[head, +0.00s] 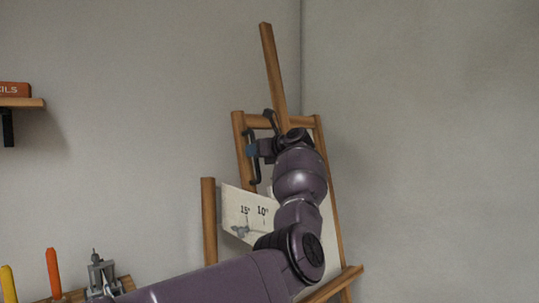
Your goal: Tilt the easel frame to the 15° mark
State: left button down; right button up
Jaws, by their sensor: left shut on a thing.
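The wooden easel frame (238,130) stands in the middle of the head view, against the corner of the room. A dark bar handle (255,179) runs along its left side. My left gripper (253,150) is at this handle and shut on it; the wrist hides part of the grip. A pale scale plate (232,203) below shows the marks 15° and 10°. A small grey metal piece (240,231) sits under the 15° mark; I cannot tell which mark the frame lines up with. My arm covers the frame's lower middle. My right gripper is out of view.
A wooden post (209,220) stands left of the scale plate. A wall shelf (22,102) with a red box (14,89) is at far left. Orange (53,272) and yellow (8,284) handles and a grey metal device (101,273) are at lower left. The right side shows bare wall.

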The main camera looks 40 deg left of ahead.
pick_arm(q)
jog(key=shift+w+a+f, duration=0.1)
jog(key=shift+a, duration=0.35)
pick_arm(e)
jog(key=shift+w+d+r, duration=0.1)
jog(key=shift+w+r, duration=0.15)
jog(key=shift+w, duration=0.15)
pick_arm(q)
jog(key=c, duration=1.2)
grip_release()
jog(key=shift+o, duration=0.5)
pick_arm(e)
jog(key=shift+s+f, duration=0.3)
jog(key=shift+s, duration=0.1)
